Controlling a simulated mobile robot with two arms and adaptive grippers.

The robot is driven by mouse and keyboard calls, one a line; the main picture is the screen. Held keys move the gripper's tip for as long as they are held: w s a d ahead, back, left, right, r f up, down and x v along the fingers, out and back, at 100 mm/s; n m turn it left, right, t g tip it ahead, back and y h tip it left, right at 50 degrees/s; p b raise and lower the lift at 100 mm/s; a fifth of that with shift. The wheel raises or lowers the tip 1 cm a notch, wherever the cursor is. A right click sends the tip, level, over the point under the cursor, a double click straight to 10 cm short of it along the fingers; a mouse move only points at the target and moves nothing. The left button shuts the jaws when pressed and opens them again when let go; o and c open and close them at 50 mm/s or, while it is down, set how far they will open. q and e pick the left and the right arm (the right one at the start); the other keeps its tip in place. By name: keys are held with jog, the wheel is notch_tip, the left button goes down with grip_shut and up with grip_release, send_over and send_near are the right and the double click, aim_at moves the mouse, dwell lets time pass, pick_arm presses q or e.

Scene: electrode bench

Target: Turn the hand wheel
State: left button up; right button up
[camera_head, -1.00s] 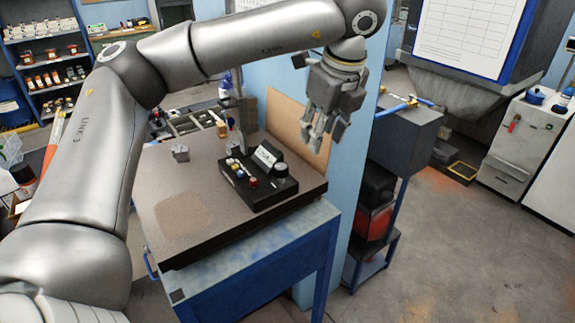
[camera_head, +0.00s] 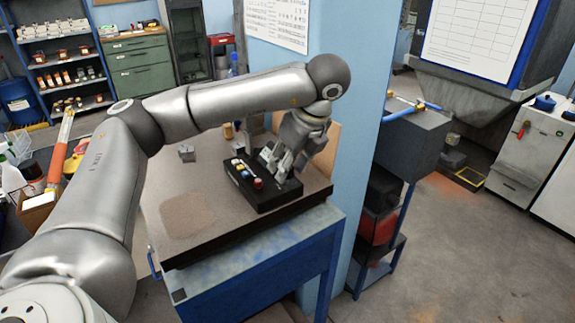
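A black control box (camera_head: 262,198) lies on the brown bench top, with several coloured buttons (camera_head: 244,172) along its left part. The hand wheel, a round dark knob at the box's right end in the earlier view, is mostly or wholly hidden behind my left gripper. My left gripper (camera_head: 279,171) points down over that end of the box, its fingers at or just above the wheel. I cannot tell whether the fingers touch it or how far they are closed. My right gripper is not in view.
The bench top (camera_head: 185,212) is clear to the left of the box, apart from a small grey block (camera_head: 186,153). A blue pillar (camera_head: 352,120) rises close on the right, with a brown board (camera_head: 324,155) beside the bench.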

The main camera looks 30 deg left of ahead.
pick_arm(q)
jog(key=shift+a+f, duration=0.15)
jog(key=shift+f, duration=0.25)
jog(key=c, duration=0.7)
jog(key=shift+f+m+t+b, duration=0.2)
jog(key=shift+m+t+b, duration=0.1)
jog(key=shift+m+b, duration=0.65)
jog(key=m+b, duration=0.2)
jog(key=m+t+h+b, duration=0.1)
jog(key=m+b, duration=0.2)
jog(key=shift+s+t+b, duration=0.1)
jog(key=shift+t+b, duration=0.2)
jog(key=shift+a+m+t+h+b, duration=0.1)
jog(key=shift+m+t+h+b, duration=0.3)
jog(key=shift+m+b, duration=0.6)
jog(key=shift+r+m+h+b, duration=0.1)
jog(key=shift+m+h+b, duration=0.2)
jog(key=shift+m, duration=0.55)
jog(key=shift+r+m+h+b, duration=0.1)
jog(key=shift+m+h, duration=0.3)
jog(key=shift+m, duration=0.4)
